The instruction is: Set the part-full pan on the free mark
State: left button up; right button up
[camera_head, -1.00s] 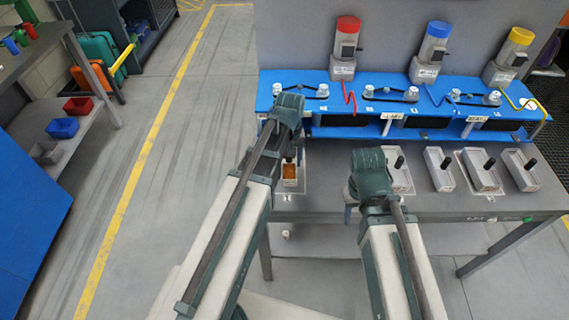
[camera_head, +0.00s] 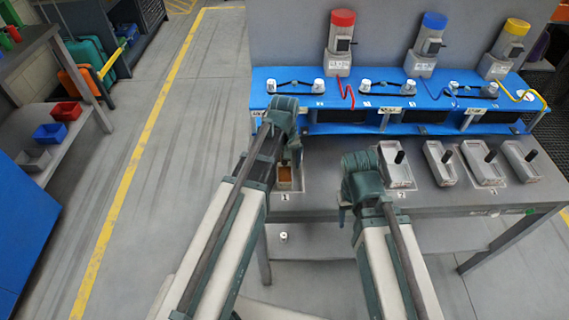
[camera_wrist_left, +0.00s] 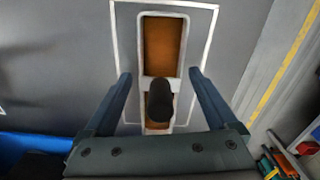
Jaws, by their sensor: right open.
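A narrow pale pan with brown contents (camera_head: 285,185) sits on the mark labelled 1 (camera_head: 304,188), a white outline on the grey table. In the left wrist view the pan (camera_wrist_left: 143,74) shows brown fill on both sides of its upright black handle (camera_wrist_left: 160,100). My left gripper (camera_wrist_left: 160,77) is open, with one finger on each side of the handle and gaps showing. In the head view the left gripper (camera_head: 290,142) is over the pan and partly covers it. My right gripper (camera_head: 343,208) is near the table's front edge, left of the mark labelled 2 (camera_head: 407,187).
Other pale pans with black handles stand to the right: one by label 2 (camera_head: 395,172), one between (camera_head: 440,170), one on mark 3 (camera_head: 482,172) and one far right (camera_head: 522,167). A blue bench (camera_head: 270,92) with motors stands behind. Table between marks 1 and 2 looks partly clear.

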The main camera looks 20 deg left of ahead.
pick_arm(q)
jog(key=shift+r, duration=0.15)
notch_tip(320, 180, up, 12)
jog(key=p, duration=1.2)
jog(key=s+d+m+y, duration=0.1)
jog(key=s+d+m, duration=0.7)
jog(key=s, duration=0.6)
jog(key=shift+s+d+m, duration=0.15)
jog(key=shift+d+m, duration=0.25)
jog(key=shift+d, duration=0.85)
